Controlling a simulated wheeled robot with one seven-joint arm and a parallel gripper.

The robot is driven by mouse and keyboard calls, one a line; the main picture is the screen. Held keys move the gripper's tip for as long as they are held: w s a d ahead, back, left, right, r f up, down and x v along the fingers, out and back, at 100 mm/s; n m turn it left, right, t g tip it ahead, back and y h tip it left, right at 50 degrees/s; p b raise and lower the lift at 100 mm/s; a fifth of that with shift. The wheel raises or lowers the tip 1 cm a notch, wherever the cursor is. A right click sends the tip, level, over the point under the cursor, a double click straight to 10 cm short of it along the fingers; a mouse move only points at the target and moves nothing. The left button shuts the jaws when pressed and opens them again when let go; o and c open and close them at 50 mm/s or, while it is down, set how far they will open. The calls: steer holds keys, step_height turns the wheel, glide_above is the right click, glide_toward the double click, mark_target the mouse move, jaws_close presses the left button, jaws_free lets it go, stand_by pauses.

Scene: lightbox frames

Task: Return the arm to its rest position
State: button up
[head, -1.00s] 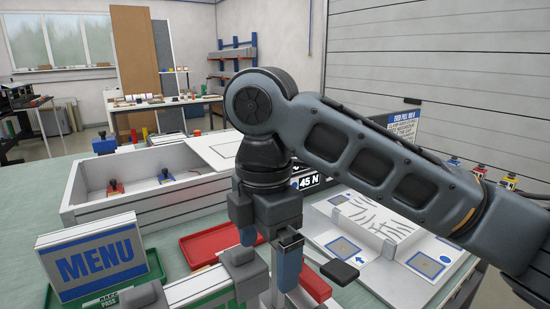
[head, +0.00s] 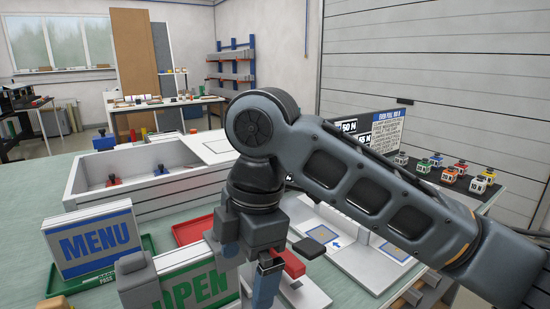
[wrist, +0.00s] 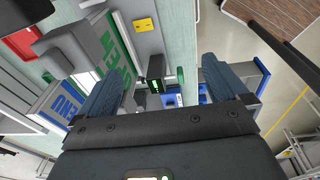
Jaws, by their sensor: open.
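My arm crosses the head view from the right edge to the middle, its wrist bent downward. My gripper (head: 250,268) hangs beside the right end of a green-and-white OPEN sign (head: 196,288), and I cannot tell whether they touch. In the wrist view my gripper (wrist: 165,88) has its two blue fingers wide apart, with nothing held between them. The sign's green letters show there left of the fingers.
A MENU sign (head: 97,242) stands at the left by a green tray (head: 148,243). A red tray (head: 188,231) and a white open box (head: 140,205) lie behind. White fixtures (head: 345,265) and several small coloured weights (head: 449,174) are at the right.

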steer(key=s+a+f+m+t+y, duration=0.2)
steer(key=s+a+f+m+y, duration=0.1)
steer(key=a+m+y, duration=0.15)
steer(key=s+a+f+m+t+y, duration=0.2)
steer(key=s+a+f+m+y, duration=0.15)
steer(key=a+y, duration=0.25)
steer(key=s+d+f+m+t+h, duration=0.3)
steer(key=s+d+f+m+t, duration=0.25)
steer(key=d+m, duration=0.35)
steer(key=s+d+f+m+t+h, duration=0.4)
steer(key=s+d+f+m, duration=0.25)
steer(key=d, duration=0.45)
steer(key=s+d+r+h, duration=0.2)
steer(key=s+d+r, duration=0.1)
steer(key=s+d, duration=0.5)
steer(key=s+d+r+t+h, duration=0.1)
steer(key=s+d+r+h, duration=0.2)
steer(key=s+d, duration=0.5)
steer(key=shift+s+r+m, duration=0.15)
steer(key=shift+s+m, duration=0.3)
steer(key=shift+s, duration=0.55)
steer(key=shift+c, duration=0.3)
